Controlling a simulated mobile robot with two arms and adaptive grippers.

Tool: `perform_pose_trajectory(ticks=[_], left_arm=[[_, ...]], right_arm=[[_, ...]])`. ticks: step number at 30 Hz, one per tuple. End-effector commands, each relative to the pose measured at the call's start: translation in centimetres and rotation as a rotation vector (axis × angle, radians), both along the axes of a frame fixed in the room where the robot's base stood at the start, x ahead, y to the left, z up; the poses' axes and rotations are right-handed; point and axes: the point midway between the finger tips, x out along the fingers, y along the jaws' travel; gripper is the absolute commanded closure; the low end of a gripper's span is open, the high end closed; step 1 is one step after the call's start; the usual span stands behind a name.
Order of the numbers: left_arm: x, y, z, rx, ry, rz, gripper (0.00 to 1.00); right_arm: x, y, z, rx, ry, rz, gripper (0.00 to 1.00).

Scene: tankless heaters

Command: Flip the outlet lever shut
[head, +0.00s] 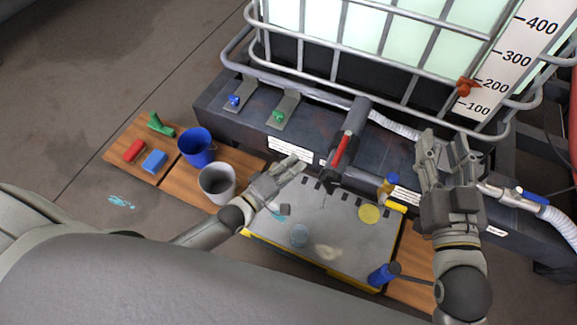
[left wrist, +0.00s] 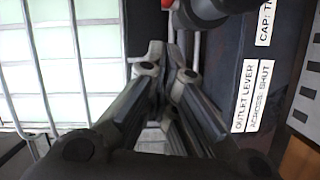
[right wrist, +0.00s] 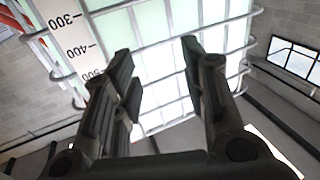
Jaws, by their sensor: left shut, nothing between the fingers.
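The red outlet lever (head: 341,150) lies along the grey outlet pipe (head: 352,121) at the tank's base, in line with it. A label reading "outlet lever across shut" (left wrist: 250,95) shows in the left wrist view, near the dark round pipe end (left wrist: 205,10). My left gripper (head: 298,164) is shut and empty, left of the lever and apart from it in the head view. My right gripper (head: 447,158) is open and empty, to the right of the lever; its spread fingers (right wrist: 158,75) face the tank cage in the right wrist view.
A grey-topped platform (head: 325,252) stands below the outlet. A blue bucket (head: 198,148) and a white bucket (head: 217,183) stand at left. A blue bottle (head: 382,274) stands at the platform's right front. A hose with a blue-handled valve (head: 535,197) runs at far right.

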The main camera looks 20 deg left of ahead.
Motion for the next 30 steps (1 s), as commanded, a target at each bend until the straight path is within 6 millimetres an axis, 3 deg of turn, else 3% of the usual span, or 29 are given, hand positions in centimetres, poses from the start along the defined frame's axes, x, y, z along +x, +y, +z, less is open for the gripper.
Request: perform_pose_trajectory(ticks=[9, 30], left_arm=[[-1.8, 0.7, 0.1, 0.000, 0.000, 0.001, 1.00], [-1.9, 0.2, 0.6, 0.021, -0.011, -0.002, 1.00]], right_arm=[[-0.2, -0.4, -2.4, -0.033, 0.124, -0.008, 0.60], [-0.2, -0.4, -2.5, -0.034, 0.129, -0.007, 0.60]])
